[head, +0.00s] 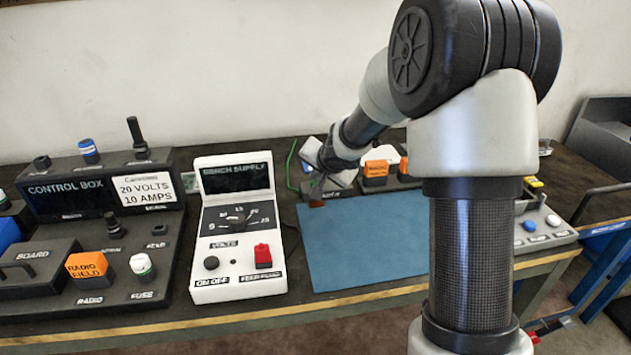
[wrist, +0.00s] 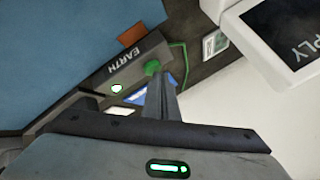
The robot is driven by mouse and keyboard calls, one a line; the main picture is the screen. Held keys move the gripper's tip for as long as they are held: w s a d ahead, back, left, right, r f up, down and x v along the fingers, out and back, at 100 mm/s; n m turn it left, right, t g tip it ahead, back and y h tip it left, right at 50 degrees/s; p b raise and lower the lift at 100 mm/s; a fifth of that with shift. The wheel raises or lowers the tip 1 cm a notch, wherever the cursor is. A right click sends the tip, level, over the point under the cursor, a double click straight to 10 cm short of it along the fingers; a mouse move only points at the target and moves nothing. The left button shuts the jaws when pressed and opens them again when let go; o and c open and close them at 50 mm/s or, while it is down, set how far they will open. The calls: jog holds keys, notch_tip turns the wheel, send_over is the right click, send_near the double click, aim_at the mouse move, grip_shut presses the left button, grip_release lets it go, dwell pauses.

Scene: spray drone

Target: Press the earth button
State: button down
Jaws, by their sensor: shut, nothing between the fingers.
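The earth unit is a dark box (wrist: 80,92) with a white "EARTH" label (wrist: 121,67) in the wrist view. A round green knob or button (wrist: 153,68) sits at the end of the box near the label. My gripper (wrist: 158,80) is shut and empty. Its fingertips overlap the green part's lower edge in the picture; I cannot tell whether they touch. A small pale round spot (wrist: 117,88) shows on the box left of the fingers. In the head view my gripper (head: 318,180) is small behind the mat, and the earth label and green part cannot be made out.
A green wire (head: 292,165) loops up beside my gripper. The white bench supply (head: 238,215) stands left of the blue mat (head: 365,245), and the control box (head: 90,195) is farther left. Orange-topped switches (head: 376,169) stand behind the mat. The mat is mostly clear.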

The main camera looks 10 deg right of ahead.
jog(key=shift+r+p, duration=0.55)
notch_tip(320, 180, up, 6)
jog(key=p, duration=0.6)
dwell(0.4)
